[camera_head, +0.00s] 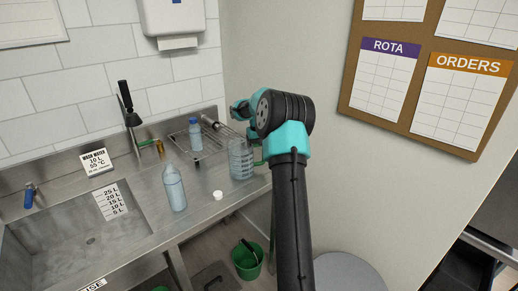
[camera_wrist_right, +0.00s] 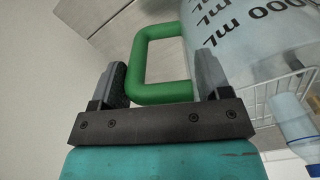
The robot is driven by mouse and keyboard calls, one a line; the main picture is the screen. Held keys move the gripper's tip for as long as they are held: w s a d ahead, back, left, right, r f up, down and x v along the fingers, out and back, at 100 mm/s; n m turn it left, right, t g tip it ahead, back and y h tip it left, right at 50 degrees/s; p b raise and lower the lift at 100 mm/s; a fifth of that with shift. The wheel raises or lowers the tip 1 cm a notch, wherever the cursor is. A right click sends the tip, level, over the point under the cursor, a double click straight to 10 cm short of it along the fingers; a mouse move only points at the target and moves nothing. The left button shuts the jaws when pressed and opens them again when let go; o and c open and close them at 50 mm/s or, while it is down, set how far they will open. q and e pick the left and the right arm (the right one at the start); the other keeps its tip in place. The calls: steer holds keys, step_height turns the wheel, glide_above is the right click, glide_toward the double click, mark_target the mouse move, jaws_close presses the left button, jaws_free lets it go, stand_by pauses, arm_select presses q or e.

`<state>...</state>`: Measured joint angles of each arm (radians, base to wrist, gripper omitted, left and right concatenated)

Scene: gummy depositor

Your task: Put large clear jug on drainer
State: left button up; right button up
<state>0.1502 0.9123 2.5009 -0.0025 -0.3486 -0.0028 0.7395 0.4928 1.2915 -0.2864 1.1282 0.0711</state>
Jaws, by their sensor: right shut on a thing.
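The large clear jug (camera_head: 241,161) with dark volume marks and a green handle is upright at the right end of the steel counter, just right of the wire drainer (camera_head: 213,146). I cannot tell whether its base touches the counter. In the right wrist view, my right gripper (camera_wrist_right: 162,82) is shut on the jug's green handle (camera_wrist_right: 160,92), which sits between the fingers; part of the jug's wall (camera_wrist_right: 255,35) shows. In the head view my right arm hides the gripper's fingers. My left gripper is not in view.
A blue-capped bottle (camera_head: 195,137) stands at the drainer. A clear bottle (camera_head: 174,188) and a white cap (camera_head: 218,195) are on the counter in front. The sink (camera_head: 70,235) is at left, a green bucket (camera_head: 246,262) below. The wall is close behind the drainer.

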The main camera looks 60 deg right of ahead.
stand_by(0.3)
steer(key=o, duration=1.7)
steer(key=shift+f, duration=0.1)
steer(key=shift+c, duration=0.2)
step_height(320, 180, up, 12)
steer(key=shift+r, duration=0.15)
